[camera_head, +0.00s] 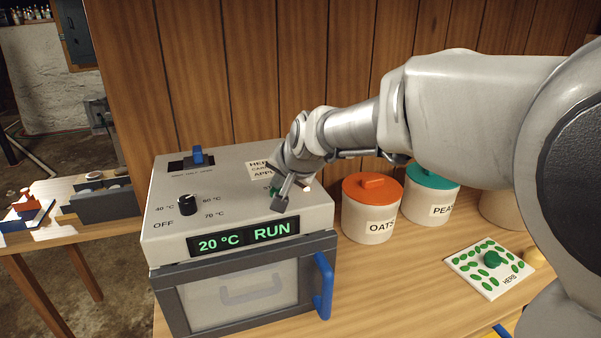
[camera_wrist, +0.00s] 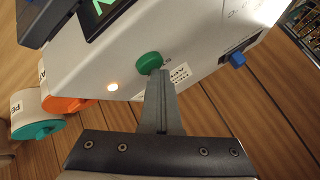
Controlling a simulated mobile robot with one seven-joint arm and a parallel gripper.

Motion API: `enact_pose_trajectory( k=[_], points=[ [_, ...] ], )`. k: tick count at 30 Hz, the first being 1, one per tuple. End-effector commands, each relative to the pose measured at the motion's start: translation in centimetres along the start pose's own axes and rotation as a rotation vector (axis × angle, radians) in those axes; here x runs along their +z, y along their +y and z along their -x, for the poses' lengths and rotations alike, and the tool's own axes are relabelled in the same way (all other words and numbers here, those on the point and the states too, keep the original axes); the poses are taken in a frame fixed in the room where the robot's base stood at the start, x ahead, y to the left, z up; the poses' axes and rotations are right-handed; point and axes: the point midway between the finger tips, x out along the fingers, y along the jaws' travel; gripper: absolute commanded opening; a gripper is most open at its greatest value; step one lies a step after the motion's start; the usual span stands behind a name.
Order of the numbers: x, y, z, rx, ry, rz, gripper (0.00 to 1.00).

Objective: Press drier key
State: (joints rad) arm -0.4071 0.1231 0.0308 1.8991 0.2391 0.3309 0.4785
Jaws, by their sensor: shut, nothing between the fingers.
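The drier (camera_head: 230,180) is a pale grey box on the wooden counter. Its front display (camera_head: 244,236) reads 20 °C and RUN in green. The round green key (camera_wrist: 149,62) is on its top, near a lit pale lamp (camera_wrist: 112,87). In the head view my gripper hides most of the key. My gripper (camera_head: 281,203) is shut and empty, fingers pointing down at the drier top. In the wrist view the fingertips (camera_wrist: 156,74) overlap the key's edge; I cannot tell whether they touch it. A black dial (camera_head: 187,204) sits left on the top, by OFF.
A blue slider (camera_head: 197,155) stands at the drier's back, and a blue handle (camera_head: 324,286) on its door. An OATS jar (camera_head: 370,220) and a PEAS jar (camera_head: 431,199) stand to the right. A white herb tray (camera_head: 468,263) lies farther right. A wooden wall is behind.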

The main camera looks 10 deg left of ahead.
Motion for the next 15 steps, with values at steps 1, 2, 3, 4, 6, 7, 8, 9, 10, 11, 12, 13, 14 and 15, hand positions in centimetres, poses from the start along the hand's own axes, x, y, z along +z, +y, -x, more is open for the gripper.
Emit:
enact_pose_trajectory(
  k=[1,2,3,4,6,7,8,9,10,11,12,13,14,15],
  points=[
    [-0.04,-0.11,0.15,0.001,-0.003,0.0,0.0],
    [-0.12,-0.19,0.26,0.001,-0.003,0.0,0.0],
    [-0.24,-0.31,0.42,0.001,-0.003,0.0,0.0],
    [-0.33,-0.41,0.55,0.001,-0.002,0.0,0.0],
    [-0.56,-0.63,0.85,0.001,-0.002,0.0,0.0],
    [-0.64,-0.72,0.95,0.001,-0.002,0.0,0.0],
    [-0.7,-0.78,1.03,0.001,-0.001,0.001,0.0],
    [-0.75,-0.82,1.09,0.001,-0.001,0.001,0.0],
    [-0.76,-0.83,1.11,0.001,-0.001,0.001,0.0],
    [-0.76,-0.83,1.11,0.001,-0.001,0.001,0.0],
    [-0.74,-0.81,1.08,0.001,-0.001,0.001,0.0],
    [-0.73,-0.8,1.07,0.0,-0.001,0.001,0.0],
    [-0.72,-0.79,1.06,0.0,-0.001,0.001,0.0],
    [-0.73,-0.8,1.06,0.0,-0.001,0.0,0.0]
  ],
)
